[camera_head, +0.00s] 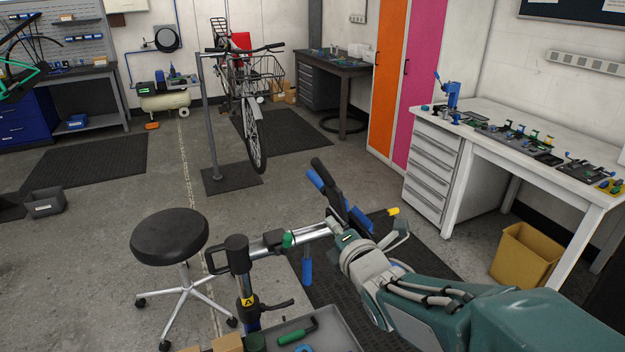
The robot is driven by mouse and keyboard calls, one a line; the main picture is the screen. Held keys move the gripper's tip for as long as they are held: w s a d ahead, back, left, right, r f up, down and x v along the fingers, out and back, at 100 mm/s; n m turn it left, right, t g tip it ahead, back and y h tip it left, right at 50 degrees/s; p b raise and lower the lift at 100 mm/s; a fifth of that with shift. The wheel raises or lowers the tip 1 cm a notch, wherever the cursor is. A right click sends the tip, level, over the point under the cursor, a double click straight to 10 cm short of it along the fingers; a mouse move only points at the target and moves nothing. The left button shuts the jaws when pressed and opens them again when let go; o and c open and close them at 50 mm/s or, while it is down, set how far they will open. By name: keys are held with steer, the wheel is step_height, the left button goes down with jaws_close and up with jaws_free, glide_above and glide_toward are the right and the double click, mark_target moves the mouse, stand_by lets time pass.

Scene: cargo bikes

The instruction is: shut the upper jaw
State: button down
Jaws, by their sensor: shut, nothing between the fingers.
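A repair-stand clamp stands in the lower middle of the head view. Its silver tube (310,233) runs right from a black stand head (237,254). The raised upper jaw (326,186), black with blue, tilts up and left above the tube's right end. Another blue part (307,267) hangs below the tube; I cannot tell if it is the lower jaw. My gripper (336,219) is shut and empty, close beside the jaw's base. The wrist partly hides the clamp, and I cannot tell whether the fingers touch the jaw. A yellow-tipped part (393,211) shows to the right.
A black stool (170,237) stands left of the clamp. A grey tray (335,336) with tools is below it. A white workbench (560,140) and a yellow bin (527,254) are at right. A bicycle (250,95) stands behind. Open floor lies between.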

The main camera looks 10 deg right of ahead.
mark_target(328, 188)
steer(key=shift+w+a+r+n+t+y, duration=0.1)
steer(key=shift+w+a+n+t+y, duration=0.2)
steer(key=shift+n, duration=0.35)
steer(key=shift+s+a+n+t+y, duration=0.1)
steer(key=shift+a+n+y, duration=0.25)
steer(key=shift+n, duration=0.3)
steer(key=shift+w, duration=0.1)
steer(key=w+r, duration=0.2)
steer(key=w, duration=0.9)
steer(key=shift+w+d, duration=0.2)
steer(key=shift+w, duration=0.15)
